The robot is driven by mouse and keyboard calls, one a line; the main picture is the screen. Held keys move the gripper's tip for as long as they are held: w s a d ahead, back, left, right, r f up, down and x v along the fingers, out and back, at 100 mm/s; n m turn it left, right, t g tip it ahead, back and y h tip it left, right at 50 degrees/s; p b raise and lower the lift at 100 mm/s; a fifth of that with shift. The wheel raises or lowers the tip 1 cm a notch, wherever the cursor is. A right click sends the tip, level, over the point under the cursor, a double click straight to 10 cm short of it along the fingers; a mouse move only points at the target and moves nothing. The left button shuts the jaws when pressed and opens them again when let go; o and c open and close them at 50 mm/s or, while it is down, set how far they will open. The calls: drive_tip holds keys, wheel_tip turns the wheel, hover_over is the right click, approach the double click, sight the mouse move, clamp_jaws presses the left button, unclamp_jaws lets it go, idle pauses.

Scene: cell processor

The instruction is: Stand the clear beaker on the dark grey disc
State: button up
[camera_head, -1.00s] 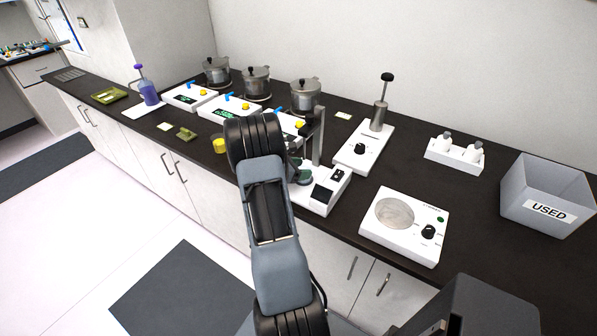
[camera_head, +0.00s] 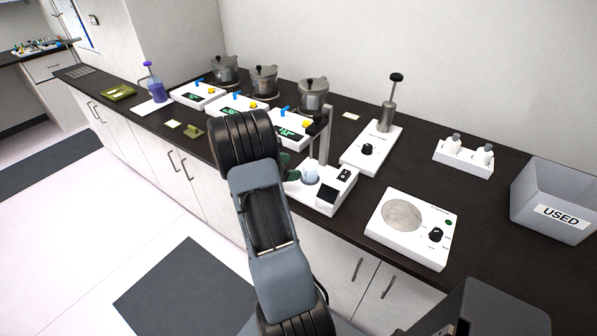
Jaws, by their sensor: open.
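A small pale, see-through beaker (camera_head: 310,172) stands upright on the white instrument with the upright post (camera_head: 325,150). My gripper (camera_head: 291,168) is mostly hidden behind my arm. Dark green pieces that look like its fingers show just left of the beaker. They look open and apart from it, though the gap is small in this view.
Right of the beaker is a white unit with a round grey plate (camera_head: 401,215). Behind are a plunger device (camera_head: 371,150), a bottle rack (camera_head: 464,156) and a grey bin marked USED (camera_head: 552,200). Several pots and yellow-knobbed units line the back left. Bare dark counter lies at right.

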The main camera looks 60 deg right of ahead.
drive_tip(key=s+a+r+m+t+y, duration=0.1)
drive_tip(key=a+r+m+t+y, duration=0.2)
drive_tip(key=a, duration=0.9)
drive_tip(key=s+a+r+m+t+y, duration=0.2)
drive_tip(key=a+r+m+t+y, duration=0.2)
drive_tip(key=a, duration=0.9)
drive_tip(key=s+a+r+m+t+y, duration=0.1)
drive_tip(key=a+r+m+t+y, duration=0.3)
drive_tip(key=a, duration=0.9)
drive_tip(key=shift+s+a+r+m+y, duration=0.15)
drive_tip(key=shift+a+m+y, duration=0.15)
drive_tip(key=shift+m, duration=0.1)
drive_tip(key=shift+d, duration=0.1)
drive_tip(key=shift+c, duration=0.3)
